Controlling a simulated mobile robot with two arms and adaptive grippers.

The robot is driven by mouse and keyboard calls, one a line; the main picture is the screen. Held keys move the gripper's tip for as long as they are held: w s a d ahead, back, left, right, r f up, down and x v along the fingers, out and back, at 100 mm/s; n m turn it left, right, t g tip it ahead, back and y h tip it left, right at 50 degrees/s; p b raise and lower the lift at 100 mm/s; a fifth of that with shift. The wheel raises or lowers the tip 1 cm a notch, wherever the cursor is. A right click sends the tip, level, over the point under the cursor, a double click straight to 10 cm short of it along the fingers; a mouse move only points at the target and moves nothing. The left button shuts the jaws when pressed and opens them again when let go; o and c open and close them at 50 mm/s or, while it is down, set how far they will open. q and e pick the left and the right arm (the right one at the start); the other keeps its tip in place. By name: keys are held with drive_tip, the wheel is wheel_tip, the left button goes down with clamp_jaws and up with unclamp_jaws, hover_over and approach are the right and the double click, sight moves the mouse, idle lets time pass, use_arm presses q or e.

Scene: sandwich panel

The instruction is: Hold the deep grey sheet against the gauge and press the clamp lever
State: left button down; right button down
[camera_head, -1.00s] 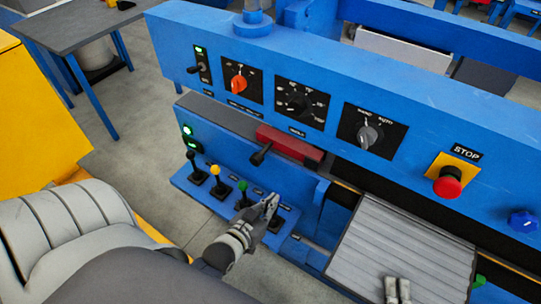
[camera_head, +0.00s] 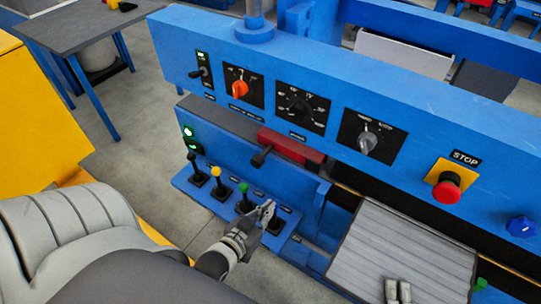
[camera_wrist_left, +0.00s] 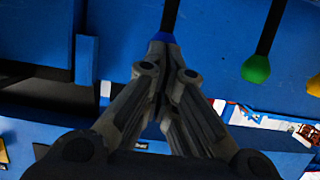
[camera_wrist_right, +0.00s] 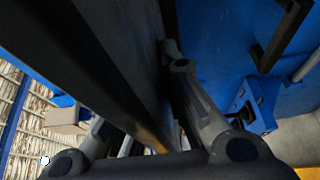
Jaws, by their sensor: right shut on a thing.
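The grey sheet (camera_head: 400,250) has a ribbed-looking light top in the head view, tilted against the front of the blue machine. My right gripper (camera_head: 398,290) is shut on its near edge; in the right wrist view the sheet (camera_wrist_right: 100,60) is a dark slab between the fingers. My left gripper (camera_head: 266,212) is at the right end of the lever row. In the left wrist view its fingers (camera_wrist_left: 167,85) are drawn together just at the blue-knobbed lever (camera_wrist_left: 160,40), touching or very near the knob. I cannot make out the gauge clearly.
Green (camera_head: 243,188), yellow (camera_head: 215,171) and black (camera_head: 192,157) levers stand left of my left gripper. A red block with a black handle (camera_head: 290,145) is above them. The red stop button (camera_head: 447,186) and dials (camera_head: 367,135) are on the blue beam.

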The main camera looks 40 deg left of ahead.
use_arm(q)
drive_tip(key=v, duration=0.8)
use_arm(e)
drive_tip(key=shift+w+r, duration=0.15)
drive_tip(key=shift+r, duration=0.25)
